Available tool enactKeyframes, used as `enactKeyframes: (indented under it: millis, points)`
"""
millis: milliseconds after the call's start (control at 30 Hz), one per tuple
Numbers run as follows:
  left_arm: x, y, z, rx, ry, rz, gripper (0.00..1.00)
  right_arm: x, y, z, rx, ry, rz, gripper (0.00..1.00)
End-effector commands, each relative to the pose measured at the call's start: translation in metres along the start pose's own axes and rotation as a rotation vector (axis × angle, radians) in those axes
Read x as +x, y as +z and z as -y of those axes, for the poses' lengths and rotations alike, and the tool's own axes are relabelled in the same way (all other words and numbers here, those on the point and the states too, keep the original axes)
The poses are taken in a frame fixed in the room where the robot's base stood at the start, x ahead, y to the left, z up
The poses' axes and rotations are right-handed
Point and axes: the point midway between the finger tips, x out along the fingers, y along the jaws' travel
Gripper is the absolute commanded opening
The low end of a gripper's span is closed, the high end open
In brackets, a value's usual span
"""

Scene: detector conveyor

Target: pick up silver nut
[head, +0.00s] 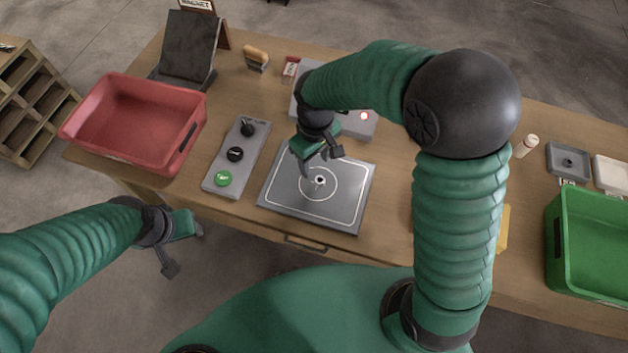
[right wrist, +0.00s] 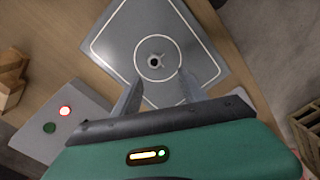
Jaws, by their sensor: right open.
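A small silver nut (head: 319,181) stands at the middle of the circle on the grey square plate (head: 345,212). The right wrist view shows the nut (right wrist: 156,61) with a dark hole in its top. My right gripper (head: 322,160) is above the plate, close to the nut. In the right wrist view its two fingers (right wrist: 158,88) are spread and empty, and the nut shows just beyond their tips. My left gripper (head: 183,250) hangs in front of the table at the left, away from the plate; its fingers look apart and hold nothing visible.
A grey button panel (head: 237,165) lies left of the plate, with a red bin (head: 133,125) further left. A grey box with a red light (head: 364,116) stands behind the plate. A green bin (head: 590,245) is at the far right. My right arm hides part of the table.

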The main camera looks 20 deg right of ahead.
Motion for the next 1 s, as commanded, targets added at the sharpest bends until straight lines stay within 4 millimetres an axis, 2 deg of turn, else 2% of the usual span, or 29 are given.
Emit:
enactKeyframes:
  millis: [33, 100, 267, 500, 733, 767, 1000]
  points:
    - [0.001, 0.000, 0.000, 0.000, 0.000, 0.000, 0.45, 0.013, 0.002, -0.002, 0.003, -0.002, 0.005, 0.50]
    - [0.001, 0.000, 0.000, 0.000, 0.000, 0.000, 0.45, 0.024, 0.002, -0.004, 0.004, -0.003, 0.002, 0.50]
    - [-0.001, 0.000, 0.000, 0.001, 0.000, 0.000, 0.45, 0.041, 0.003, -0.005, 0.005, -0.005, 0.002, 0.50]
    - [-0.003, -0.001, 0.000, 0.001, 0.000, 0.000, 0.45, 0.080, 0.001, 0.002, 0.004, -0.001, 0.002, 0.50]
    - [-0.003, 0.000, 0.000, 0.000, 0.000, 0.000, 0.45, 0.084, 0.000, 0.002, 0.005, 0.001, -0.001, 0.50]
    - [-0.003, 0.000, 0.000, 0.000, 0.000, 0.000, 0.45, 0.084, 0.001, 0.002, 0.005, 0.000, -0.001, 0.49]
    - [-0.003, 0.000, 0.000, 0.000, 0.000, 0.000, 0.45, 0.084, 0.002, -0.001, 0.004, -0.003, -0.002, 0.17]
